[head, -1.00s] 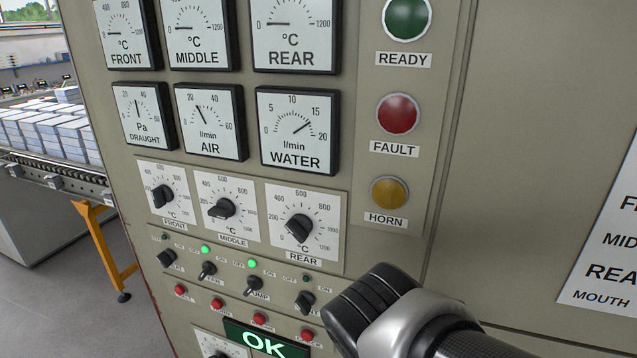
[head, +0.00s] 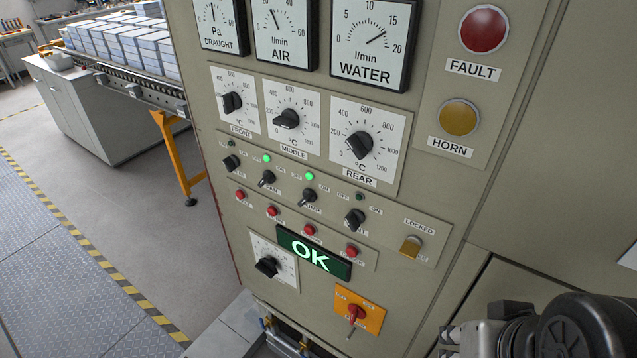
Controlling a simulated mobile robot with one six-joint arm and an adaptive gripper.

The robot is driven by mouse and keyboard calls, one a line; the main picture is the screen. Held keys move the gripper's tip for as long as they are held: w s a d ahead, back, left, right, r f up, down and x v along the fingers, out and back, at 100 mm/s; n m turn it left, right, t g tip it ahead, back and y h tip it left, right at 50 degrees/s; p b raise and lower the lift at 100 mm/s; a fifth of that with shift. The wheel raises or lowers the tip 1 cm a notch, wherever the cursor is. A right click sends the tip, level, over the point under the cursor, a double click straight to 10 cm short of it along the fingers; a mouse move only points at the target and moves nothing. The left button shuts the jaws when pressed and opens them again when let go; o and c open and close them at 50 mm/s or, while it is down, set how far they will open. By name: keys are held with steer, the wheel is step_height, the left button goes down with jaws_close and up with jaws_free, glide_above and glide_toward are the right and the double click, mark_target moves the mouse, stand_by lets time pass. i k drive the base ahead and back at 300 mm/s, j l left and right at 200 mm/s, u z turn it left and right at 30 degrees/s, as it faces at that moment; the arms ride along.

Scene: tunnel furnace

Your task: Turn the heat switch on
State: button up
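The control panel's row of black rotary switches shows in the head view. The leftmost switch (head: 231,163) has a small, blurred label whose end looks like "AT", so it may be the heat switch; its knob hides part of the label. The small lamp above it is dark. The fan switch (head: 267,178) and pump switch (head: 308,197) have lit green lamps. A fourth switch (head: 355,218) has a dark lamp, and its label is partly hidden. Part of my arm shows at the bottom right, apart from the switches. My gripper's fingers are not visible.
Red buttons (head: 309,230), a green OK display (head: 313,254), a brass lock (head: 411,245) and a red-on-orange main switch (head: 356,314) sit below. Temperature knobs (head: 360,144) sit above. A conveyor with stacked blocks (head: 130,40) stands left. Open floor lies left of the panel.

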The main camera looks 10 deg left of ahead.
mark_target(231, 163)
steer(key=u, duration=1.35)
steer(key=i+j+u, duration=0.1)
steer(key=i, duration=0.3)
steer(key=i+j+u, duration=0.15)
steer(key=i, duration=0.3)
